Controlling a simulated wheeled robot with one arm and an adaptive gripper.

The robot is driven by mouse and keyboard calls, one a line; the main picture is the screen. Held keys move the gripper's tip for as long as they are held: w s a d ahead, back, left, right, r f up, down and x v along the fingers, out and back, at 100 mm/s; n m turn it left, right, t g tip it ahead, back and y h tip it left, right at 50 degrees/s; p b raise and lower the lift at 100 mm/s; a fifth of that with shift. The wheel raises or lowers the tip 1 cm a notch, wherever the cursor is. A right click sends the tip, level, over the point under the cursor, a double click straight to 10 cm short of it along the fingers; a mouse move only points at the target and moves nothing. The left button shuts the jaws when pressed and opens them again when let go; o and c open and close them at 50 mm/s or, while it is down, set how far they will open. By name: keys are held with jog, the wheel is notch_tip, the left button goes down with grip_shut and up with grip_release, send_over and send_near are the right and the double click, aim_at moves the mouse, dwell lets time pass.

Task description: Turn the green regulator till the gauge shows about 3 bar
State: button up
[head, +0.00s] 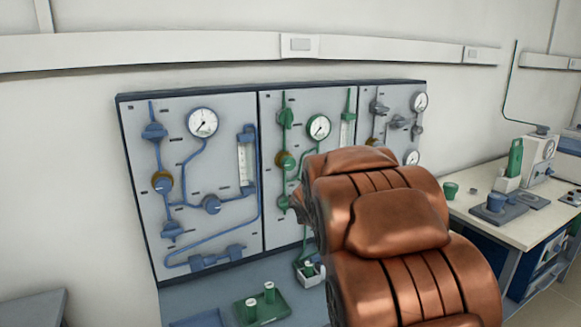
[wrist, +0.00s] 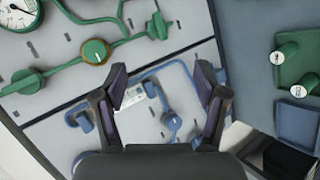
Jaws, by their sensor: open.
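The green regulator (head: 286,161) is a round green knob with a brass ring on the green pipe line of the wall panel. It also shows in the wrist view (wrist: 95,51), up and left of my fingers. The green line's gauge (head: 318,127) is a white dial above and right of the knob; it is partly cut off in the wrist view (wrist: 19,12). Its reading is too small to tell. My gripper (wrist: 163,85) is open, with nothing between its fingers and the knob outside them. In the head view my arm hides the gripper.
A blue line with its own gauge (head: 202,122) is on the left panel, and a grey line (head: 397,121) on the right. Green valves (wrist: 156,26) sit near the regulator. Below, a green tray (head: 247,317) holds green-and-white items. A bench (head: 520,222) with equipment stands right.

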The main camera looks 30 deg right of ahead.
aim_at(291, 164)
jog(key=shift+w+d+r+n+t+y, duration=0.7)
jog(key=shift+w+d+n+t, duration=0.55)
jog(key=shift+w+n, duration=0.9)
jog(key=shift+w+d+r+n+t+y, duration=0.55)
jog(key=shift+w+d+r+n+t, duration=0.45)
jog(key=shift+w+n, duration=1.15)
jog(key=shift+w+d+r+n+t+y, duration=0.6)
jog(key=shift+w+d+n+t, duration=0.8)
jog(key=shift+w+n, duration=0.75)
jog(key=shift+w+d+f+p, duration=0.1)
jog(key=shift+w+p, duration=0.25)
jog(key=shift+w, duration=1.2)
jog(key=shift+w+d+f+p, duration=0.1)
jog(key=shift+w+p, duration=0.25)
jog(key=shift+w, duration=1.2)
jog(key=c, duration=1.1)
